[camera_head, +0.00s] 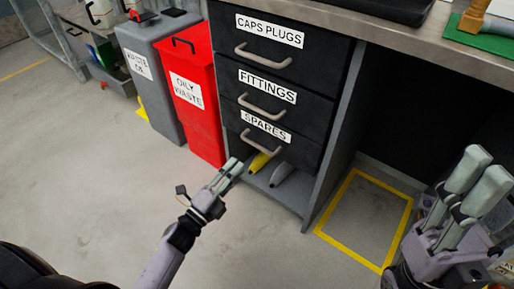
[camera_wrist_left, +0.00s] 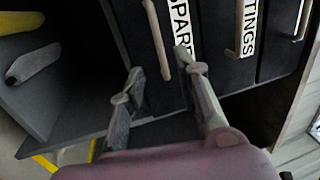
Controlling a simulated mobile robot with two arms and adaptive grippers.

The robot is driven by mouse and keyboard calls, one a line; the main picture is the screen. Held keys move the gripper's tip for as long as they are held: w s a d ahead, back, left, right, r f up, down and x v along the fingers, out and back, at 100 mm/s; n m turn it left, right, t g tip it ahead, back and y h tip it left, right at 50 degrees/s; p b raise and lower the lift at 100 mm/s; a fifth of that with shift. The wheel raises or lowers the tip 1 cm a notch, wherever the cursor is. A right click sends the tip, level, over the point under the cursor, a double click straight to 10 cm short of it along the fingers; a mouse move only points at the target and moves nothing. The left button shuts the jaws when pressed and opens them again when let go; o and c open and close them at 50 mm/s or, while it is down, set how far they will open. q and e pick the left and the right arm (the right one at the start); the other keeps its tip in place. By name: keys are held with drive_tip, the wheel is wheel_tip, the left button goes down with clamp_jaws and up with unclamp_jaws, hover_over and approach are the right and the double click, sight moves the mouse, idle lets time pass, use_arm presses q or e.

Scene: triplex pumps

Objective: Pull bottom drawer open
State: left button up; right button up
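The bottom drawer (camera_head: 250,121), labelled SPARES, is black with a curved grey handle (camera_head: 262,139) and looks closed. Its handle also shows in the left wrist view (camera_wrist_left: 157,38), lying across the gap between my finger directions. My left gripper (camera_head: 234,167) is below and left of that handle, near the cabinet's lower left edge. In the left wrist view its two fingers (camera_wrist_left: 160,66) are spread apart with nothing gripped. Whether a finger touches the handle cannot be told. My right gripper (camera_head: 484,165) is at the far right, fingers apart and empty, away from the drawers.
FITTINGS (camera_head: 300,110) and CAPS PLUGS (camera_head: 320,58) drawers sit above, both closed. An open shelf below holds a yellow item (camera_head: 259,162) and a grey item (camera_head: 281,174). A red OILY WASTE bin (camera_head: 205,125) stands left of the cabinet. Floor in front is clear.

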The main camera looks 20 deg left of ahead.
sight(257, 145)
use_arm(q)
drive_tip(key=b+x, duration=0.2)
drive_tip(key=x, duration=0.8)
drive_tip(key=shift+w, duration=0.15)
clamp_jaws()
idle(0.5)
